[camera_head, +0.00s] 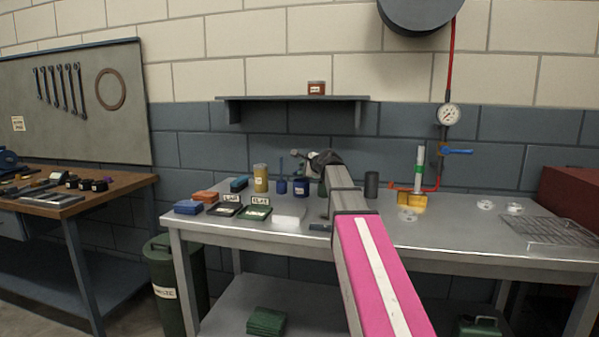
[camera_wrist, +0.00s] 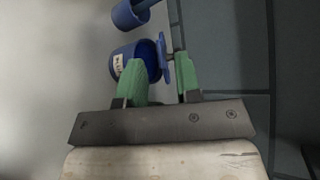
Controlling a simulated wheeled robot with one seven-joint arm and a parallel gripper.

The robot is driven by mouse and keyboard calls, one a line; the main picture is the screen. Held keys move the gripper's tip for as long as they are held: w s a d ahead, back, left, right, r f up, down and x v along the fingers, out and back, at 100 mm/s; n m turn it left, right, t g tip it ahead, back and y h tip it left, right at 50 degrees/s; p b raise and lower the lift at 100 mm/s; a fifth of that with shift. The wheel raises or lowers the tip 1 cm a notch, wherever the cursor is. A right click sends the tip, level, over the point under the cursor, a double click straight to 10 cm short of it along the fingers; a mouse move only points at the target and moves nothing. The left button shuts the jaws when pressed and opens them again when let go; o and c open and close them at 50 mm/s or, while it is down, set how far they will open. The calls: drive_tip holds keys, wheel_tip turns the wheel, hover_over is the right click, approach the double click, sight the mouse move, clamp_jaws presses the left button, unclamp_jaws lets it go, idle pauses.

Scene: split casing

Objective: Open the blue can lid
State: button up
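The blue can (camera_head: 301,187) stands on the grey bench, left of my arm. In the wrist view the blue can (camera_wrist: 125,52) has a white label, and its dark blue inside shows through the open mouth. The blue lid (camera_wrist: 161,46) is seen nearly edge-on, raised off the mouth at the can's right side. My gripper (camera_wrist: 159,62) has two green fingers spread apart. The left finger covers part of the can; the right finger is beside the lid. Whether it touches the lid is unclear. In the head view my arm largely hides the fingers.
A blue cup with a stick (camera_head: 282,186) stands close left of the can, and a yellow labelled jar (camera_head: 261,178) is further left. Dark trays (camera_head: 255,213) lie in front. A dark cylinder (camera_head: 371,185) and yellow-based fixture (camera_head: 412,200) stand to the right. A shelf (camera_head: 290,99) hangs above.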

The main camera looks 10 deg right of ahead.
drive_tip(key=shift+x, duration=1.55)
clamp_jaws()
